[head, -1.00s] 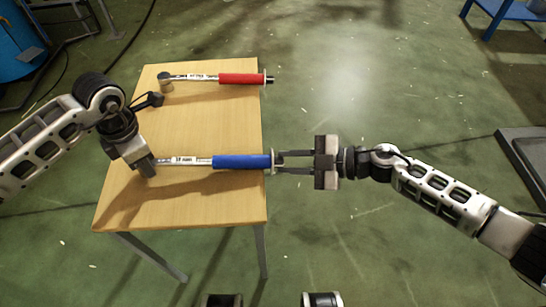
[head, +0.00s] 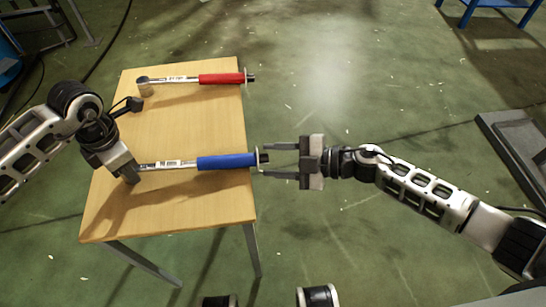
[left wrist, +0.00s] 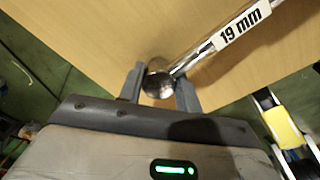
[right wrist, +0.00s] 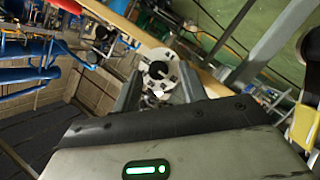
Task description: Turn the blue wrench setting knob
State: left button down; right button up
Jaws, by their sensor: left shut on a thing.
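The blue-handled wrench (head: 227,161) lies along the table, its handle end towards the right edge. A pale round setting knob (head: 262,158) sits at that end. It also shows face-on in the right wrist view (right wrist: 158,70), with a dark centre. My left gripper (head: 131,176) is shut on the wrench head (left wrist: 158,83), beside a shaft labelled 19 mm. My right gripper (head: 268,160) is open, its spread fingertips level with the knob on either side. I cannot tell whether they touch it.
The wooden table (head: 190,212) carries a second wrench with a red handle (head: 221,79), lying farther back. The floor right of the table is clear up to a grey platform (head: 520,140).

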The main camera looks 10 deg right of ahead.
pick_arm(q)
jog(key=shift+a, duration=0.1)
pick_arm(e)
jog(key=v, duration=1.2)
pick_arm(q)
jog(key=c, duration=0.9)
grip_release()
notch_tip(320, 180, up, 12)
jog(key=shift+s+d, duration=0.25)
jog(key=shift+d, duration=0.05)
